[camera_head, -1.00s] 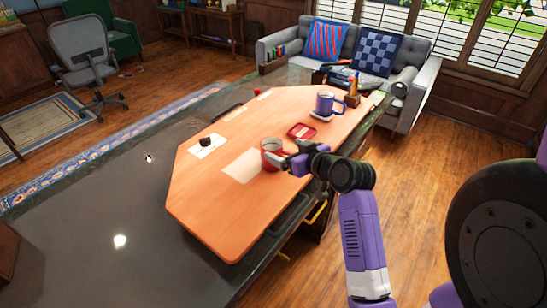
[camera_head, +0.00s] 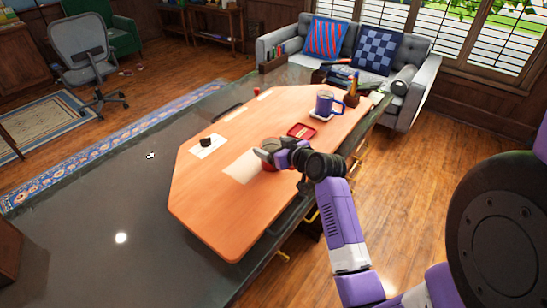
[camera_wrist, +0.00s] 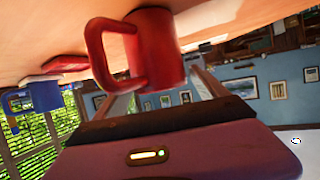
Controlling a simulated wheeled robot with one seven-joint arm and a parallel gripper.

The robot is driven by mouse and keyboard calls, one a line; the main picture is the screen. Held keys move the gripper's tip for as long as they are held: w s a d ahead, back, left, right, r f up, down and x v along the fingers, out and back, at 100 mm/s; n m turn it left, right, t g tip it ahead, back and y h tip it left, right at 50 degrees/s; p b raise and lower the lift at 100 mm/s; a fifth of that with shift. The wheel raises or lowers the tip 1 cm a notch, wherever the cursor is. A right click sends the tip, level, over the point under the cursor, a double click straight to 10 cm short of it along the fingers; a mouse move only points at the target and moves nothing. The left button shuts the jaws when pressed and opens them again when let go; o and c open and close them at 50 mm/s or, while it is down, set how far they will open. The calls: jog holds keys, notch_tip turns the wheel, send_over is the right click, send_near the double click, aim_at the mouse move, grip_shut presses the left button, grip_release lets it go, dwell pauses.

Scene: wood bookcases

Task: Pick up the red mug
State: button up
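The red mug (camera_wrist: 158,45) is large in the wrist view, which shows the scene upside down, with its handle to the left. In the head view only a bit of the red mug (camera_head: 269,167) shows under my gripper, on the wooden desk top (camera_head: 215,215). My gripper (camera_head: 265,152) is over the mug. In the wrist view, my gripper (camera_wrist: 163,95) has its fingers spread, one on each side of the mug's body, with the handle by the left finger. Whether they touch it cannot be told.
A purple-blue mug (camera_head: 324,103) stands on a coaster to the far right of the desk. A small red tray (camera_head: 301,131) lies between the mugs. Paper sheets and a black item (camera_head: 205,142) lie to the left. The desk's near left part is clear.

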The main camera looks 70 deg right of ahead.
jog(key=c, duration=1.5)
jog(key=shift+r, duration=0.1)
